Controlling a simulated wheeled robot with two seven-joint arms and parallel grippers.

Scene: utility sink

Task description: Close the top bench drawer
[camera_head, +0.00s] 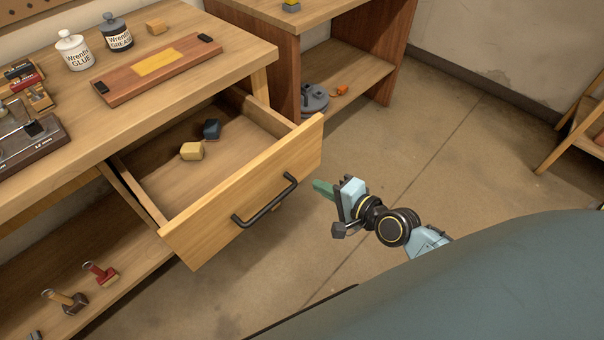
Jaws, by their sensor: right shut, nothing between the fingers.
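The top bench drawer (246,190) is pulled well out from under the wooden bench top (232,57). Its front carries a dark bar handle (265,203). A dark blue block (211,129) and a yellowish block (192,151) lie inside the drawer. My right gripper (325,190) is just right of the drawer front, near the handle's right end. It is shut and empty, and a small gap appears between it and the front. My left gripper is not in view.
On the bench stand a glue jar (74,50), a grease jar (116,34) and a wooden board (157,67). A second shelf unit (347,75) stands behind the drawer. The floor (450,150) to the right is clear.

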